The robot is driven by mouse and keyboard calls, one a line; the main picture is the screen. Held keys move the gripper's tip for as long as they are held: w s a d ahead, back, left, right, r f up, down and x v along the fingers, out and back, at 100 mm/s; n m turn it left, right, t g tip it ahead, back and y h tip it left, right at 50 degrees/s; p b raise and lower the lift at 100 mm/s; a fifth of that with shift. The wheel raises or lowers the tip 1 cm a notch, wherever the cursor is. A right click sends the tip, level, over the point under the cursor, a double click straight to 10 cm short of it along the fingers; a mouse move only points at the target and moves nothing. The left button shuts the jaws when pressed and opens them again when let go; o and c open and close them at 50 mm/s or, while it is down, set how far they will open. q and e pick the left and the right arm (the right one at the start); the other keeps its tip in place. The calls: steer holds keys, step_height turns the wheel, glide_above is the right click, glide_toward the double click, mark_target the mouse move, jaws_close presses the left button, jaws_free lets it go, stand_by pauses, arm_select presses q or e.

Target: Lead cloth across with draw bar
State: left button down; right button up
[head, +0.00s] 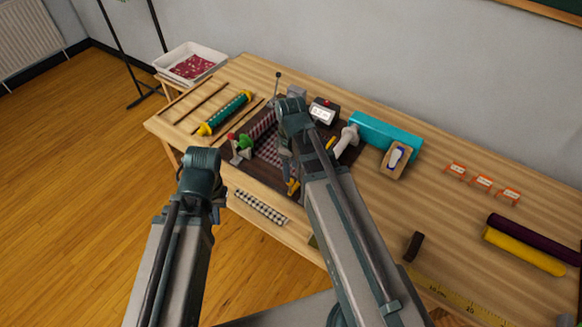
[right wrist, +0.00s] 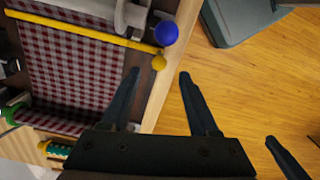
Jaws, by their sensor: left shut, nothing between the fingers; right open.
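The red and white checked cloth (head: 268,151) lies on the dark machine board, partly hidden by my right arm; it fills the left of the right wrist view (right wrist: 75,68). A yellow bar (right wrist: 80,37) with a yellow ball end crosses it, and a blue ball sits beside that end. In the head view the bar (head: 330,143) is mostly behind my right arm. My right gripper (right wrist: 158,74) is open, its fingertips just short of the yellow ball in the picture; the depth gap is unclear. My left gripper (head: 205,170) is shut and empty, in front of the table.
A green roller with yellow ends (head: 224,113) and thin rods lie left of the machine. A white tray (head: 190,61) stands at the back left. A checked strip (head: 261,207) is at the front edge.

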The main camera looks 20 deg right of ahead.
arm_select(q)
step_height(320, 180, up, 5)
steer(key=p, duration=0.3)
steer(key=shift+f+p, duration=0.1)
steer(key=shift+p, duration=0.2)
arm_select(e)
step_height(320, 180, up, 5)
steer(key=shift+f, duration=0.1)
arm_select(q)
steer(key=shift+f+b, duration=0.75)
arm_select(e)
steer(key=s+a+f+m+h, duration=0.1)
steer(key=s+a+m, duration=0.5)
steer(key=s+a, duration=0.3)
steer(key=a, duration=0.3)
steer(key=shift+s+a+f, duration=0.15)
steer(key=shift+s+f, duration=0.05)
steer(key=shift+s, duration=0.15)
